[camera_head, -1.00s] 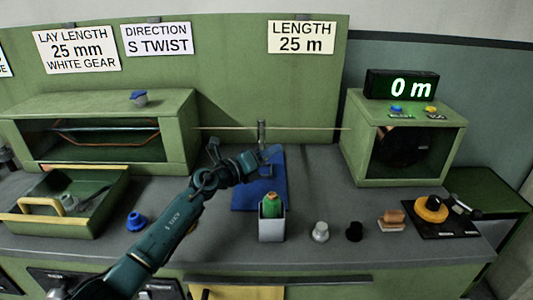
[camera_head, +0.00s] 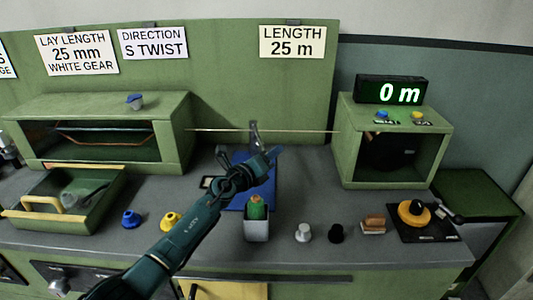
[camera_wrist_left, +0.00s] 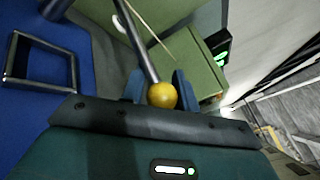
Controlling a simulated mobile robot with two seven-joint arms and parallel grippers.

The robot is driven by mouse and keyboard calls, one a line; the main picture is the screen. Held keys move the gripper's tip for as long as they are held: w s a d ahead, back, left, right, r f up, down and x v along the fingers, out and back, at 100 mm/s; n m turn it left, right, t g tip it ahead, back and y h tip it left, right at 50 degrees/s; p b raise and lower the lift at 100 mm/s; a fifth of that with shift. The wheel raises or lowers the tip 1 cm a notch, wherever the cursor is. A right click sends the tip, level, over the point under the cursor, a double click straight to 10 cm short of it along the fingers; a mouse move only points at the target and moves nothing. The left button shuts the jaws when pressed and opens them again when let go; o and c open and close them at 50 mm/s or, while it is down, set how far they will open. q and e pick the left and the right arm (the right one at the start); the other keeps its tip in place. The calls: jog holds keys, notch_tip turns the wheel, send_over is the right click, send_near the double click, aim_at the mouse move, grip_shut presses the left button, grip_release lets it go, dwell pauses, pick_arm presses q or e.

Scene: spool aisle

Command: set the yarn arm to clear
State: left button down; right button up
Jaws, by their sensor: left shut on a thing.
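The yarn arm (camera_wrist_left: 138,42) is a thin grey rod with a yellow ball knob (camera_wrist_left: 162,96) at its end, seen in the left wrist view. My left gripper (camera_wrist_left: 160,88) is shut on this knob, with a blue finger on either side. In the head view my left gripper (camera_head: 270,158) is over the blue plate (camera_head: 262,192), just in front of a grey upright post (camera_head: 254,133). The gripper hides the knob there. No clear marking can be read on the plate. My right gripper is not in view.
A strand runs behind the post between the left green housing (camera_head: 180,135) and the right one (camera_head: 345,150). A grey holder (camera_head: 256,230) with a green spool stands in front of the plate. Several knobs line the counter, including a yellow one (camera_head: 170,220). The display (camera_head: 392,91) reads 0 m.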

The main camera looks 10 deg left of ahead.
pick_arm(q)
jog(key=c, duration=1.1)
grip_release()
jog(key=shift+r, duration=0.45)
jog(key=shift+c, duration=0.2)
jog(key=shift+f, duration=0.1)
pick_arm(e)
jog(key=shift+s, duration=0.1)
pick_arm(q)
jog(key=shift+f, duration=0.1)
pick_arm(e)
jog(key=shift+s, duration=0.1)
pick_arm(q)
jog(key=p+v, duration=0.4)
jog(key=v, duration=0.9)
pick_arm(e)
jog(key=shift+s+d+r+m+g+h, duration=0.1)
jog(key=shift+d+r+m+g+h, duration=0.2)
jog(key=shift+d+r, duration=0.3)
pick_arm(q)
jog(key=shift+a, duration=0.15)
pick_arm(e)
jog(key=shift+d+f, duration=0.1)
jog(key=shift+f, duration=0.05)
